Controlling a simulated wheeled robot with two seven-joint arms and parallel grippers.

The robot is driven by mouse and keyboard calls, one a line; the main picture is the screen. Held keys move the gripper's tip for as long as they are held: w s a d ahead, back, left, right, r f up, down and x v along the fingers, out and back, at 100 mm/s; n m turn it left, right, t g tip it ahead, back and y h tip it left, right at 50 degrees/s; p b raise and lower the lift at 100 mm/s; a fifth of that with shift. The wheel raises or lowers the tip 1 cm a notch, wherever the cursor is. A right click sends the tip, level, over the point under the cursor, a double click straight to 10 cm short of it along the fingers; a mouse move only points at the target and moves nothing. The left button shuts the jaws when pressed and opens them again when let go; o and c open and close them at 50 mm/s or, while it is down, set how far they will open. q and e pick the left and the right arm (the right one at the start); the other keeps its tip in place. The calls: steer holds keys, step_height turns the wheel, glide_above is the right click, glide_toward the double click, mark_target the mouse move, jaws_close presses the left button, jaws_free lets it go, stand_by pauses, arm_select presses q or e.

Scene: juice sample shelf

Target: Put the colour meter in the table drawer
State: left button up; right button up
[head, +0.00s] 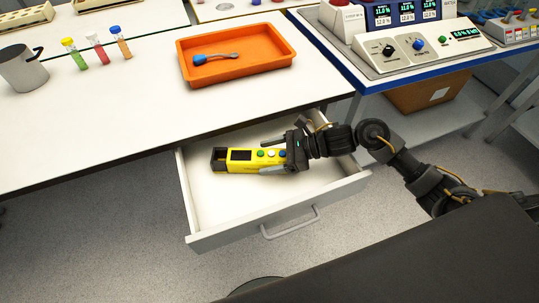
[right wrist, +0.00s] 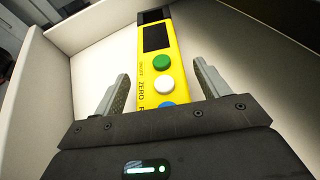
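The yellow colour meter (head: 234,160) has a dark screen and green, white and blue buttons. It is within the open table drawer (head: 220,218), and appears to lie on its floor. In the right wrist view the meter (right wrist: 155,70) runs away from me between the fingers. My right gripper (head: 272,156) reaches in from the right around the meter's button end. In the right wrist view its fingers (right wrist: 162,92) are apart, with a visible gap on each side of the meter. The meter's near end is hidden by the gripper body. My left gripper is not in view.
The drawer's front panel has a grey handle (head: 290,223). On the white table above are an orange tray (head: 240,68) with a blue-ended tool, several capped tubes and a metal cup (head: 22,70). A bench with instruments (head: 415,45) stands at the right.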

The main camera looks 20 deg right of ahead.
steer(key=shift+r+p, duration=0.2)
steer(key=shift+p, duration=0.1)
steer(key=v, duration=0.6)
steer(key=shift+d+f+b, duration=0.15)
steer(key=shift+f+b, duration=0.05)
steer(key=shift+b, duration=0.15)
steer(key=b+v, duration=0.1)
steer(key=v, duration=0.4)
steer(key=shift+d, duration=0.1)
steer(key=shift+s+d+r, duration=0.15)
steer(key=shift+d+r, duration=0.1)
steer(key=shift+d, duration=0.05)
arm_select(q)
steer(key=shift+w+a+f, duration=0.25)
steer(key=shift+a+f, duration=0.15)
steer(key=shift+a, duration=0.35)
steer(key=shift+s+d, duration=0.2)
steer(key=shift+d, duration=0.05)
